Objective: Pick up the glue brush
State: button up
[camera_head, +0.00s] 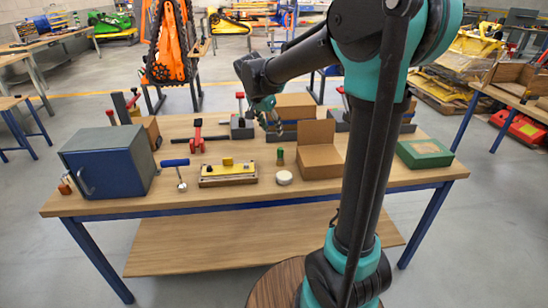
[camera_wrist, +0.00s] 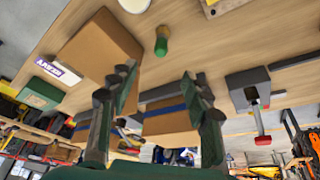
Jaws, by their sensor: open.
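No object is plainly recognisable as a glue brush. A small green and brown piece (camera_head: 280,156) on the workbench (camera_head: 230,211) is a possible match; it also shows in the wrist view (camera_wrist: 162,41). A blue-handled tool with a silvery end (camera_head: 178,170) lies further left, and I cannot tell its kind. My gripper (camera_head: 272,126) is open and empty, above the back middle of the bench. In the wrist view its two fingers (camera_wrist: 160,98) stand apart, with the green piece beyond them and apart from them.
An open cardboard box (camera_head: 318,160) stands right of the green piece, and a white round item (camera_head: 284,178) in front. A yellow-topped block (camera_head: 228,174), red clamp (camera_head: 197,136) and blue cabinet (camera_head: 106,163) are leftward. A green box (camera_head: 424,153) stands at the right. The front strip is clear.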

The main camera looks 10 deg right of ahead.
aim_at(280, 159)
jog(key=x, duration=1.7)
jog(key=shift+a+f, duration=0.1)
jog(key=shift+f, duration=0.1)
jog(key=shift+c, duration=0.5)
grip_shut()
